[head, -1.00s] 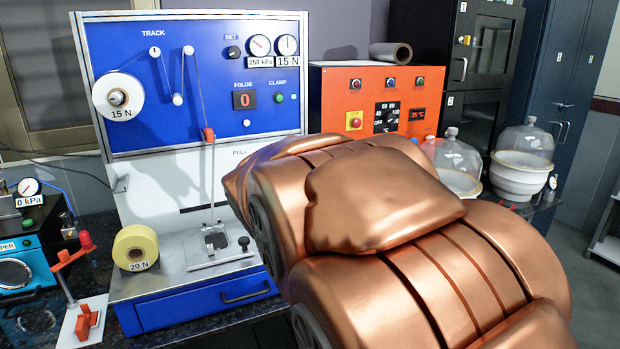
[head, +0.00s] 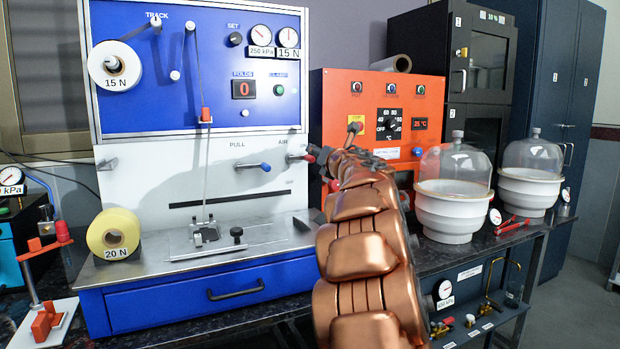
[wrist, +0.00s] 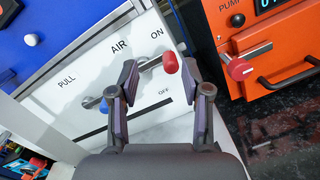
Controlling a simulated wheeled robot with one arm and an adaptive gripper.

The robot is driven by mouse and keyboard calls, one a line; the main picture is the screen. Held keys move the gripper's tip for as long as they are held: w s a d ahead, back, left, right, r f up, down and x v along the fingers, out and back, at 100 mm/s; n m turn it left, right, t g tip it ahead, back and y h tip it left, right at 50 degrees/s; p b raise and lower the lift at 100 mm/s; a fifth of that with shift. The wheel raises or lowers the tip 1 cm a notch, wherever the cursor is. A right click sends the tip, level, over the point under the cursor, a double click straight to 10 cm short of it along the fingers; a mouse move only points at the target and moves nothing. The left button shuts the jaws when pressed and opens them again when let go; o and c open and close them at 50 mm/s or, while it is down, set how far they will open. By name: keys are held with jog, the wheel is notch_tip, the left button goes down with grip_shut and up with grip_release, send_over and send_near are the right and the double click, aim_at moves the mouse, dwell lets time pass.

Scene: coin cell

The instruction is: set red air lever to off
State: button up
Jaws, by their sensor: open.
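The red air lever shows in the wrist view as a red knob (wrist: 171,63) on a metal stem, under the AIR label. ON is printed above the knob and OFF below it. In the head view its red knob (head: 310,158) sticks out at the right edge of the white panel (head: 150,180). My gripper (wrist: 166,76) is open, with one finger on each side of the red knob. No firm contact can be made out. In the head view the gripper is mostly hidden by my copper arm.
A blue-knobbed PULL lever (wrist: 104,107) sits left of the red one. An orange machine (wrist: 270,45) stands close on the right, with its own red-knobbed lever (wrist: 240,69). Glass domes on white bowls (head: 450,210) stand right of my arm.

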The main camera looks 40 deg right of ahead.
aim_at(313, 159)
jog(key=f+n, duration=0.1)
jog(key=f+n+y, duration=0.1)
jog(key=f, duration=0.1)
jog(key=shift+w+d+n+y+b, duration=0.1)
jog(key=shift+d+n+y+b, duration=0.2)
jog(key=shift+d+n+b, duration=0.1)
jog(key=shift+p+x, duration=1.2)
jog(key=shift+x, duration=2.65)
jog(key=shift+r, duration=0.1)
jog(key=shift+c, duration=0.2)
grip_shut()
